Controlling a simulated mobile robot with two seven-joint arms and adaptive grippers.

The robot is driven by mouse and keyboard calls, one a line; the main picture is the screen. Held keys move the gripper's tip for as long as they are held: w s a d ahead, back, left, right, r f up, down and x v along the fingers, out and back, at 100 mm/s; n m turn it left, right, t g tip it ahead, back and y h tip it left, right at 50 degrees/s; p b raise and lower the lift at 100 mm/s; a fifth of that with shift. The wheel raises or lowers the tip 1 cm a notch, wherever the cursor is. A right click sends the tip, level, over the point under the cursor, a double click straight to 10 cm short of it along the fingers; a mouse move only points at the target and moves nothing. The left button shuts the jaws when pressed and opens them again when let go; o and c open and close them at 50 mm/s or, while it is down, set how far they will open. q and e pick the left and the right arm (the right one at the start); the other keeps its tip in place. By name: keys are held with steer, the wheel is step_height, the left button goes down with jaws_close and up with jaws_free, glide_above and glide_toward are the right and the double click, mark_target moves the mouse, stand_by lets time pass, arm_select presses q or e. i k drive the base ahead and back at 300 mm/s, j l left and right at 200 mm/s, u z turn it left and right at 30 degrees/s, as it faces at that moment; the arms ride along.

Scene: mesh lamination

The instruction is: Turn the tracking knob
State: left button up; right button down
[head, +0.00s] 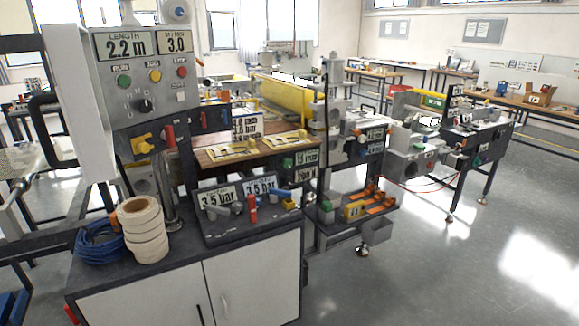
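A grey control box (148,80) stands at the upper left, with displays reading 2.2 m and 3.0. A black dial knob (145,105) with scale marks sits on its front. A yellow knob (142,144) sticks out lower on the same box, beside a red handle (169,136). Further knobs show on the machine in the middle, including a black one with an orange part (359,134). No legible label tells me which knob is the tracking knob. Neither of my grippers shows in the head view.
A dark-topped cabinet (95,266) stands in front, bearing tape rolls (143,230), a blue cable coil (100,243) and a panel with 3.5 bar displays (219,197). The grey floor (470,265) at the right is clear.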

mark_target(287, 163)
steer(key=i+l, duration=1.7)
steer(key=k+l+z, duration=0.05)
steer(key=l, duration=0.15)
